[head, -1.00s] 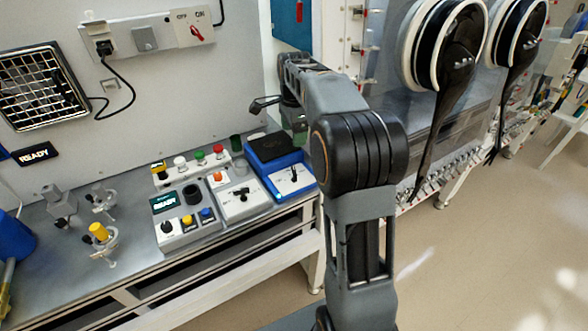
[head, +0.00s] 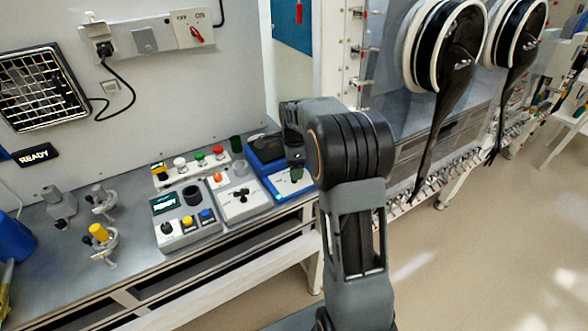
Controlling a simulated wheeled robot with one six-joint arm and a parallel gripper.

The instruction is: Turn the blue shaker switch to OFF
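The blue shaker (head: 266,176) stands at the right end of the bench, with a dark platform on top and a white front panel. A small lit spot (head: 279,197) shows at the panel's lower left.
Left of the shaker are a white unit (head: 238,205) with a black knob and a grey READY box (head: 188,232) with coloured buttons. A row of coloured buttons (head: 199,161) lies behind. Clamps (head: 103,240) stand further left. Glovebox gloves (head: 455,60) hang at right.

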